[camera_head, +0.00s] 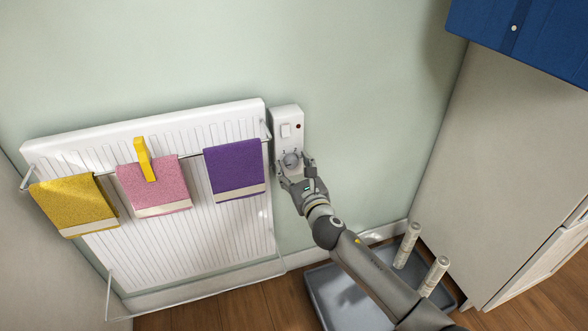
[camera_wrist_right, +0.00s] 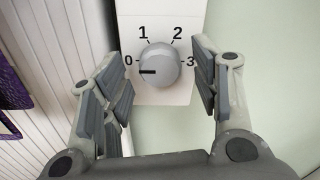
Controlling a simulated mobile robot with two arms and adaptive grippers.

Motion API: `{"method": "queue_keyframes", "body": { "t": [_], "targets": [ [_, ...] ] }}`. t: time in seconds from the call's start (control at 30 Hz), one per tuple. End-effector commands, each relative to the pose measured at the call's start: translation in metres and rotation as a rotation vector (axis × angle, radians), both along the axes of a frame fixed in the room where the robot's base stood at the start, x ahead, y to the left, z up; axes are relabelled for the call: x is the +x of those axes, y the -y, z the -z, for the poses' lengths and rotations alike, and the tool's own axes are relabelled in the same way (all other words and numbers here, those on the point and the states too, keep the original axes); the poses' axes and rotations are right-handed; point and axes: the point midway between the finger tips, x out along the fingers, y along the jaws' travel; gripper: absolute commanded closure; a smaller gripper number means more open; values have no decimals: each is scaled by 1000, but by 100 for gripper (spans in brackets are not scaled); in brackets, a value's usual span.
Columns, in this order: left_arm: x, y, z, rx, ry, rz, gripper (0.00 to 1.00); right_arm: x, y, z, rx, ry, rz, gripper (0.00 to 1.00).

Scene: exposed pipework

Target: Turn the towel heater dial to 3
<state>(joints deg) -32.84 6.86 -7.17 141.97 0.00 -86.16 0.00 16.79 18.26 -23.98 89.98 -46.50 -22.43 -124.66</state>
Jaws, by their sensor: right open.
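The towel heater dial (camera_wrist_right: 160,65) is a round grey knob on a white control box (camera_head: 286,117), with the marks 0, 1, 2 and 3 around it. Its dark pointer line points left, at or just below the 0. In the head view the dial (camera_head: 291,159) shows at the lower part of the box. My right gripper (camera_wrist_right: 161,85) is open, with one finger on each side of the dial and a gap to it on both sides. In the head view my right gripper (camera_head: 298,172) reaches the box from below. My left gripper is not in view.
The white towel heater (camera_head: 180,235) is left of the box, with yellow (camera_head: 73,204), pink (camera_head: 155,184) and purple (camera_head: 235,168) towels on its rail. A grey tray (camera_head: 335,295) with two upright rolls is on the floor. A blue cabinet (camera_head: 525,35) hangs top right.

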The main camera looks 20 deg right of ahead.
Motion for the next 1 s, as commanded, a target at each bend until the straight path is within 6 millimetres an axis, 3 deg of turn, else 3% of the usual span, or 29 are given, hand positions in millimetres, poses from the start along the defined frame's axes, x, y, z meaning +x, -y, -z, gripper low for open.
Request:
{"method": "queue_keyframes", "body": {
  "t": [0.37,0.7,1.0],
  "targets": [
    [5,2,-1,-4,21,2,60,5,0,0,2,-1,0,45],
    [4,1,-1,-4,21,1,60,5,0,0,2,0,0,89],
    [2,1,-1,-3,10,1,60,5,0,0,37,-2,0,90]
  ]
}}
